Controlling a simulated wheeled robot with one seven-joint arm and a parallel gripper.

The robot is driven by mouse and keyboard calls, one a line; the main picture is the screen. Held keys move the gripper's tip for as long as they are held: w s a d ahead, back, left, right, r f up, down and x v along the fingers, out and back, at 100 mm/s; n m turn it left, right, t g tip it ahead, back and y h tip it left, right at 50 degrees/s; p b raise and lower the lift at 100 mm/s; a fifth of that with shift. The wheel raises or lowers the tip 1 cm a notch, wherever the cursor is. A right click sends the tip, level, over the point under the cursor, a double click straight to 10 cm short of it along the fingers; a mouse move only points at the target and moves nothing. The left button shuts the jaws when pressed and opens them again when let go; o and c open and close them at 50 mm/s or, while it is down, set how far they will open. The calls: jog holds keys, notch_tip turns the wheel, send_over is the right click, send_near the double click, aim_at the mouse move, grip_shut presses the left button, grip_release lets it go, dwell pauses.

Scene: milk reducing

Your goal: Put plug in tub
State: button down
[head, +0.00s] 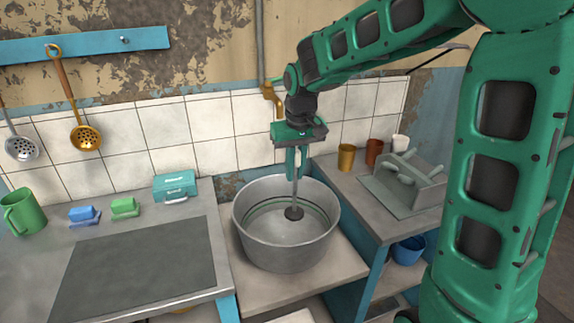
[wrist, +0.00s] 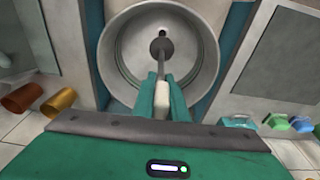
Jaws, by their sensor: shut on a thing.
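The plug (head: 294,213) is a dark round disc at the lower end of a thin grey rod. My gripper (head: 296,176) points down over the tub and is shut on the upper part of the plug's rod. The tub (head: 255,243) is a large round grey metal basin in the middle of the head view. The disc hangs inside the tub's outline; I cannot tell whether it touches the bottom. In the wrist view the plug (wrist: 160,46) shows beyond my fingers (wrist: 164,98), over the tub (wrist: 111,72) floor, where it hides what lies directly beneath.
A brass tap (head: 273,98) is on the wall behind my gripper. Left is a counter with a green mug (head: 23,212), sponges (head: 84,214) and a teal box (head: 174,186). Right is a counter with cups (head: 346,157) and a dish rack (head: 410,181).

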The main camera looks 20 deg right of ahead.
aim_at(294, 204)
jog(key=shift+f, duration=8.05)
jog(key=shift+s+f, duration=0.15)
jog(key=shift+f, duration=0.35)
jog(key=c, duration=1.7)
grip_release()
jog(key=o, duration=0.7)
jog(key=shift+c, duration=0.2)
jog(key=shift+r, duration=3.75)
